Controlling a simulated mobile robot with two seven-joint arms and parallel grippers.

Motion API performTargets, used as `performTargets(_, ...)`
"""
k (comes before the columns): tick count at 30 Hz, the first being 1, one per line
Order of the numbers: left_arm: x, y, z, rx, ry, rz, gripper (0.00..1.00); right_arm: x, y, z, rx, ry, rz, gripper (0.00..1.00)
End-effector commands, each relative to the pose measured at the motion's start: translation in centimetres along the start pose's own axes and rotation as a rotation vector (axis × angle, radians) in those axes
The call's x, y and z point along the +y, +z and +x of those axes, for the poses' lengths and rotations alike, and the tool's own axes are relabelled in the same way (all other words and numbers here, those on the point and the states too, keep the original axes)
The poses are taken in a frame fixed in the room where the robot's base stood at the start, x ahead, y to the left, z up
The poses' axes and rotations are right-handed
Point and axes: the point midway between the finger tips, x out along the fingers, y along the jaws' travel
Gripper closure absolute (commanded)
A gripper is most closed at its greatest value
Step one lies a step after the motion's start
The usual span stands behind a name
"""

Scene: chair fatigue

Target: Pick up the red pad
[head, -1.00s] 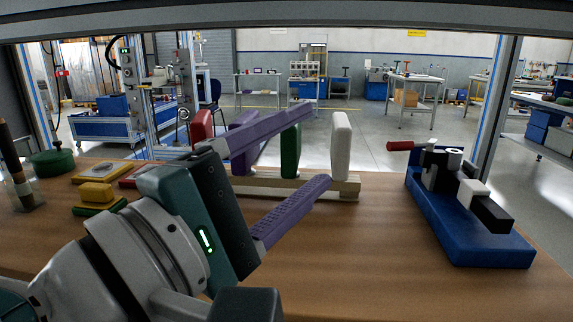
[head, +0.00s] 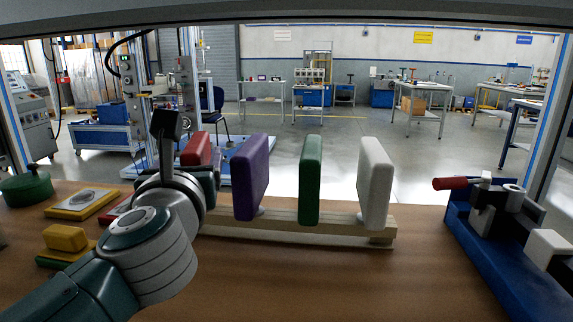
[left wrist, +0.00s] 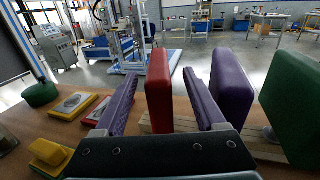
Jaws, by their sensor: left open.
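The red pad (head: 197,149) stands upright at the left end of a pale wooden rack (head: 290,231), partly hidden by my left arm in the head view. In the left wrist view the red pad (left wrist: 158,92) shows between the two purple fingers of my left gripper (left wrist: 160,80). The gripper is open, with one finger to each side of the pad. Gaps show on both sides, and I cannot tell how far the pad reaches in between the fingers. In the head view the fingers are mostly hidden behind my wrist. My right gripper is not in view.
A purple pad (head: 252,177), a green pad (head: 310,180) and a white pad (head: 374,182) stand along the rack to the right. A blue fixture (head: 490,245) is at the right. A yellow block (head: 65,238) and a green pot (head: 26,188) are at the left.

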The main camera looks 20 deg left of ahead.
Motion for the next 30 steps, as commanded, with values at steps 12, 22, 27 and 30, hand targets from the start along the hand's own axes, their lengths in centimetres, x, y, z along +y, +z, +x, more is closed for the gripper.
performTargets(12,0.2,0.1,3.2,0.000,-0.001,0.000,0.28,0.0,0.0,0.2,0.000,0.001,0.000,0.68)
performTargets(22,0.2,0.1,3.1,-0.001,-0.001,0.001,0.58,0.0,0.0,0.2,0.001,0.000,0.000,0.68)
performTargets(27,0.2,0.1,3.1,-0.001,-0.001,0.001,0.77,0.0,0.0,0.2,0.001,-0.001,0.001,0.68)
performTargets(30,0.2,0.1,3.1,-0.001,-0.001,0.001,0.88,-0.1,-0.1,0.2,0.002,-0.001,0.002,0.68)
